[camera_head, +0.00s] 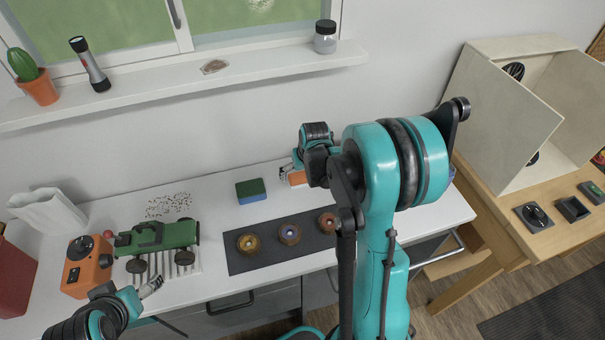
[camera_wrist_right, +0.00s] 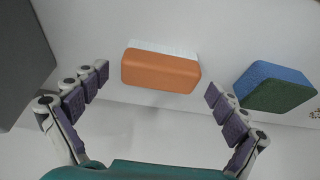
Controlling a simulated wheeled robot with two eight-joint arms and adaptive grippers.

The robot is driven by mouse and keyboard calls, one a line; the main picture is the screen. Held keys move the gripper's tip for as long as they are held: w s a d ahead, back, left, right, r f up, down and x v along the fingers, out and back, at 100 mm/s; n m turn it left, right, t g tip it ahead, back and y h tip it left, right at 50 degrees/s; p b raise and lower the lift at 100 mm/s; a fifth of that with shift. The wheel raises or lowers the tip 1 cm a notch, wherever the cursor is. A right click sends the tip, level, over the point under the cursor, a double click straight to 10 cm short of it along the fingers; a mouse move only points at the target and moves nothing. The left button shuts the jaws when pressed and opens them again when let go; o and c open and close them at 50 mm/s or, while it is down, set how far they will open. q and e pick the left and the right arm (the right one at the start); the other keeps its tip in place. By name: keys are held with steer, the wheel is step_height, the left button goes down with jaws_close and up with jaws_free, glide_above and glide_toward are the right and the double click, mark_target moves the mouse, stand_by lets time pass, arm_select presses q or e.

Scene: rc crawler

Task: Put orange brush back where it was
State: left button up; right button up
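The orange brush (camera_wrist_right: 162,70), an orange block with a white bristle side, is on the white worktop in the right wrist view. In the head view only a part of the brush (camera_head: 297,178) shows beside my right gripper. My right gripper (camera_wrist_right: 158,88) is open, with its fingers spread on either side of the brush and apart from it; nothing is held. In the head view my right gripper (camera_head: 290,170) is largely hidden by its own arm. My left gripper (camera_head: 150,287) is at the lower left, near the green crawler; its finger opening is too small to tell.
A green and blue sponge (camera_head: 251,191) lies left of the brush. A dark mat (camera_head: 240,262) carries several round wheels. The green crawler (camera_head: 160,238) and an orange box (camera_head: 85,268) stand at the left. The wall is close behind the worktop.

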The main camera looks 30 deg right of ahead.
steer(key=shift+r, duration=0.2)
steer(key=d+p+v, duration=0.1)
steer(key=p+v, duration=0.3)
steer(key=v, duration=0.7)
steer(key=s+a+r+n+t, duration=0.1)
steer(key=s+a+r, duration=0.2)
steer(key=s+a, duration=0.4)
steer(key=s+a+r+n+t, duration=0.1)
steer(key=s+a+r+t, duration=0.1)
steer(key=s+a, duration=0.6)
steer(key=shift+a+r+n+y, duration=0.3)
steer(key=shift+a+r, duration=0.15)
steer(key=shift+r, duration=0.25)
